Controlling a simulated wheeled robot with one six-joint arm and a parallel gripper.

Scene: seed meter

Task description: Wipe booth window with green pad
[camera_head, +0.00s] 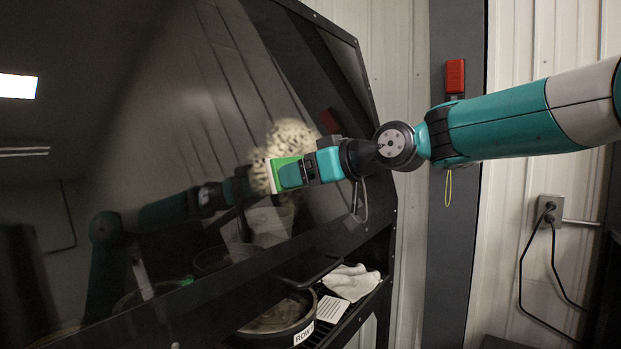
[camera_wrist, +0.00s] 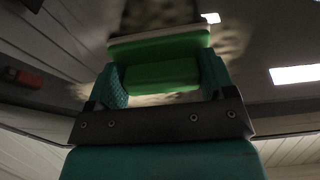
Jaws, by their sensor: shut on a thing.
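The booth window (camera_head: 120,130) is a large dark, reflective pane in a black frame on the left. A pale, speckled smudge (camera_head: 289,135) shows on it near its right side. My gripper (camera_head: 285,175) is shut on the green pad (camera_head: 273,175) and holds it at the window, at the smudge's lower part. Whether the pad's white face touches the glass is hard to tell. In the wrist view, the green pad (camera_wrist: 160,72) sits between both fingers, with the blurred smudge around and beyond it. The smudge's part behind the pad is hidden.
Below the window, a shelf holds a round dark pan (camera_head: 275,318), a white card (camera_head: 331,309) and a crumpled white cloth (camera_head: 350,282). A grey post (camera_head: 455,250) with a red box (camera_head: 455,76) stands right. A cabled outlet (camera_head: 549,212) is on the wall.

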